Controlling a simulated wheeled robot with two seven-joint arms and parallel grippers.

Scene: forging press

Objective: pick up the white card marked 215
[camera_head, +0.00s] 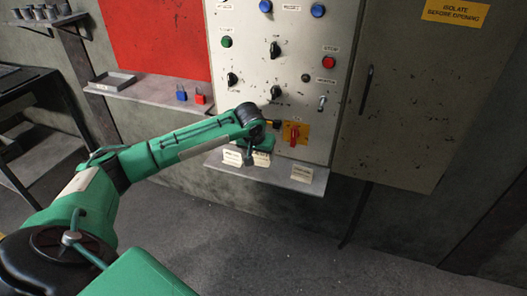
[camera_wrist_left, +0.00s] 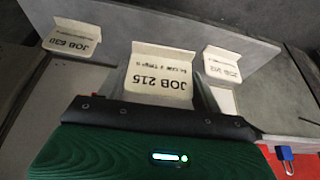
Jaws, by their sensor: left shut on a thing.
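The white card marked JOB 215 (camera_wrist_left: 160,76) is upright at the middle of the left wrist view, its print turned to the camera. My left gripper (camera_wrist_left: 160,105) is shut on this card by its lower part in that view. In the head view the left gripper (camera_head: 251,159) is over the small shelf (camera_head: 270,174) under the control panel. The card is partly hidden by the gripper there. I cannot tell whether the card touches the shelf. My right gripper is not in view.
Other cards stand on the shelf: JOB 630 (camera_wrist_left: 72,37) and one that seems to read 312 (camera_wrist_left: 222,64). A red rotary switch (camera_head: 294,133) is just above the shelf. Blue and red padlocks (camera_head: 181,95) sit on a ledge at the left.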

